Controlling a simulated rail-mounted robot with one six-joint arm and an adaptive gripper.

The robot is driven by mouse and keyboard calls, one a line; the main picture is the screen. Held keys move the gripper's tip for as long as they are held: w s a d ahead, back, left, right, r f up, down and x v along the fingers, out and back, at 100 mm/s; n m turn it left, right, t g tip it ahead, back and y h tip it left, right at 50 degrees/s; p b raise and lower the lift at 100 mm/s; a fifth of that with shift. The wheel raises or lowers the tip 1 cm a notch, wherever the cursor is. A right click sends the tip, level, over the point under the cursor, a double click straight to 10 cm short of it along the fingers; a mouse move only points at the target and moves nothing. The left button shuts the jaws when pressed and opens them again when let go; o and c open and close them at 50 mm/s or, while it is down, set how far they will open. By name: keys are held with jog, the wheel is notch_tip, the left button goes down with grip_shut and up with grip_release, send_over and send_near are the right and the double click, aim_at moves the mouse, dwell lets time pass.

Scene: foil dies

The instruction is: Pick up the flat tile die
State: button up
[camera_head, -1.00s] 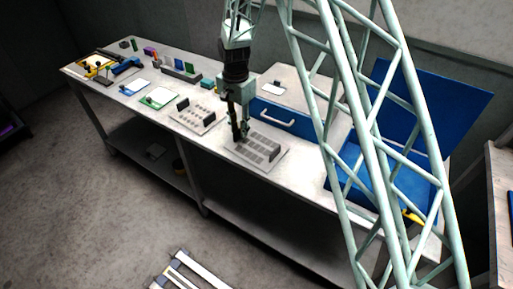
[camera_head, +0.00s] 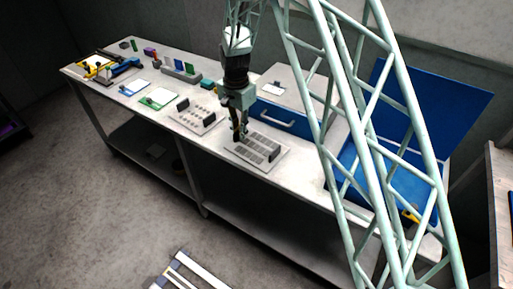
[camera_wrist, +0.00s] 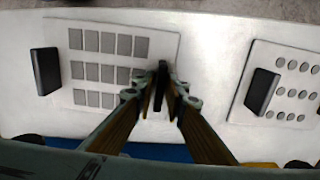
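The flat tile die seems to be the pale plate with rows of grey rectangles (camera_head: 262,143) on the bench. In the wrist view this plate (camera_wrist: 167,43) is at the upper left, with a dark upright block (camera_wrist: 46,71) at its left end. My gripper (camera_head: 240,139) points down at the plate's left side in the head view. In the wrist view my gripper (camera_wrist: 166,78) has its fingertips close together over the plate's right edge, away from the dark block.
A similar plate with round dots (camera_head: 190,108) lies to the left, and it is at the right in the wrist view (camera_wrist: 283,60). A blue-fronted box with a handle (camera_head: 283,117) stands behind. An open blue case (camera_head: 440,100) is at the right.

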grip_shut()
jog(key=shift+r, duration=0.15)
jog(key=shift+w+r, duration=0.1)
jog(key=shift+r, duration=1.6)
jog(key=s+d, duration=0.3)
jog(key=s, duration=0.1)
jog(key=s+d+r, duration=0.1)
jog(key=s+d, duration=0.2)
jog(key=s, duration=0.2)
jog(key=s+d, duration=0.3)
jog(key=s, duration=0.1)
jog(key=shift+s+r, duration=0.2)
jog(key=shift+w, duration=0.1)
